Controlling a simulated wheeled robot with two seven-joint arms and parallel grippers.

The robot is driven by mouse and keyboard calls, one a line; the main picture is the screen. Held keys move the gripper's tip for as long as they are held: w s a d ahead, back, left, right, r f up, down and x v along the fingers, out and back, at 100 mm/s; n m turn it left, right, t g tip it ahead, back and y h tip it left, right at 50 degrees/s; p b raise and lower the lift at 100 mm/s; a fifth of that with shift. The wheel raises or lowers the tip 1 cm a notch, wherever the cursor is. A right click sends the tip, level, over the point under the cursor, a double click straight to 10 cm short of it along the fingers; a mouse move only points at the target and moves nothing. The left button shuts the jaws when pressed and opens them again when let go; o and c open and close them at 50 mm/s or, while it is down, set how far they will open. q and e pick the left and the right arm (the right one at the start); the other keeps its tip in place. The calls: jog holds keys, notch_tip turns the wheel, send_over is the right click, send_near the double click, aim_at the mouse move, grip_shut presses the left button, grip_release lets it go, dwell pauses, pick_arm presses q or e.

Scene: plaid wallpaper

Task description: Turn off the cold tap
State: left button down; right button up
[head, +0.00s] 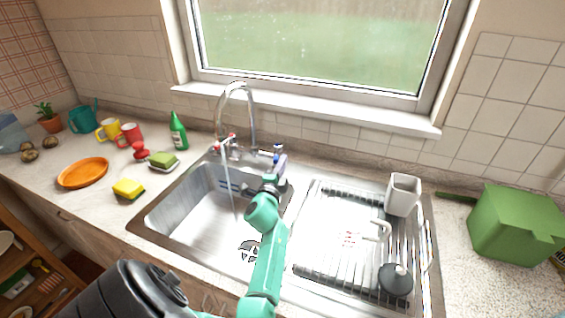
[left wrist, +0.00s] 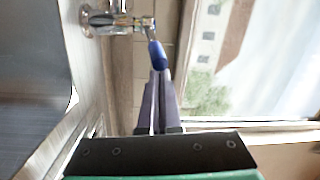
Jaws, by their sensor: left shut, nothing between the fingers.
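The chrome faucet (head: 239,88) stands behind the sink basin (head: 190,207), and a thin stream of water (head: 229,177) falls from its spout. The red-marked tap (head: 230,137) is at the left of the faucet base. The blue-marked cold tap (head: 278,148) is at the right. My left gripper (head: 281,162) is shut and empty, right beside the cold tap. In the left wrist view, its closed fingertips (left wrist: 159,74) meet the blue handle end (left wrist: 157,54) in the picture; whether they touch it I cannot tell. My right gripper is not in view.
A drainboard rack (head: 330,262) with a white cup (head: 402,194) lies right of the basin. A green box (head: 514,224) stands further right. A green bottle (head: 178,131), sponge (head: 128,188) and orange plate (head: 83,172) are on the left counter. The window sill (head: 310,108) is behind.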

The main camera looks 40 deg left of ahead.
pick_arm(q)
jog(key=s+a+m+h, duration=0.1)
jog(key=h, duration=0.1)
jog(key=s+a+m+t+h+p, duration=0.1)
jog(key=h, duration=0.1)
jog(key=a+m+h+p, duration=0.1)
jog(key=h, duration=0.1)
jog(key=shift+s+a+m+t, duration=0.3)
jog(key=shift+s+a, duration=0.05)
jog(key=shift+s, duration=0.05)
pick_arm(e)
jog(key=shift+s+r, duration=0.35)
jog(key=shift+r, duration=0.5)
pick_arm(q)
jog(key=shift+a+f, duration=0.1)
jog(key=shift+f, duration=0.05)
